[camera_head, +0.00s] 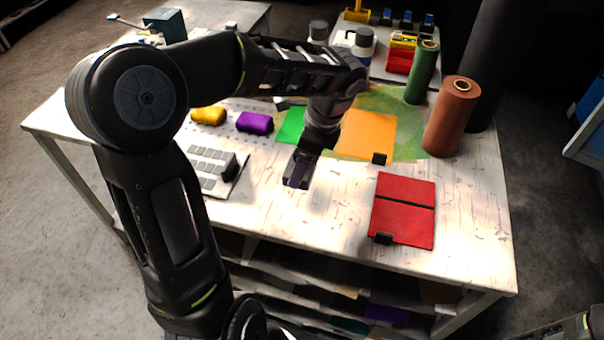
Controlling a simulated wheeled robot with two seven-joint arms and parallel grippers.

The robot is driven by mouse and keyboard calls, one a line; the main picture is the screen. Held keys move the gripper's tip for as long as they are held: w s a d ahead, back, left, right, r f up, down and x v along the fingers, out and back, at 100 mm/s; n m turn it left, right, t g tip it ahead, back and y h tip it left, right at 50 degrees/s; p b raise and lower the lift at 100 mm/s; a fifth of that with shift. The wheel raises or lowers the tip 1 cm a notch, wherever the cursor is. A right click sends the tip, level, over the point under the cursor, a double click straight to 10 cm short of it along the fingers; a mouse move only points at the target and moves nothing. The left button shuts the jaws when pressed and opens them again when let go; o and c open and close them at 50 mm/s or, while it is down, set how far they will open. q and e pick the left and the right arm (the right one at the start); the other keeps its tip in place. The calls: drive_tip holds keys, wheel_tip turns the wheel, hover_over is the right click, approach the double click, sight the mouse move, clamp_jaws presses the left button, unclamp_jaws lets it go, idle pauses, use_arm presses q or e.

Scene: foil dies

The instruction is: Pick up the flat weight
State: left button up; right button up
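I cannot tell for sure which thing is the flat weight. A small black block (379,159) sits at the lower right corner of the orange sheet (367,132). A similar black block (383,238) sits at the lower left edge of the red piece (402,222). A thin dark strip (404,203) crosses the red piece. My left gripper (297,180) points down over the bare table front, left of the red piece and below the orange sheet. Its fingers are dark and seen from behind, so their opening is unclear. My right gripper is out of view.
A brown roll (450,118) and a green roll (421,73) stand upright at the right. Yellow (208,116) and purple (255,122) blocks and a card with grey squares (208,165) lie left. The table's front centre is clear.

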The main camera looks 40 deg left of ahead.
use_arm(q)
drive_tip(key=shift+r, duration=0.65)
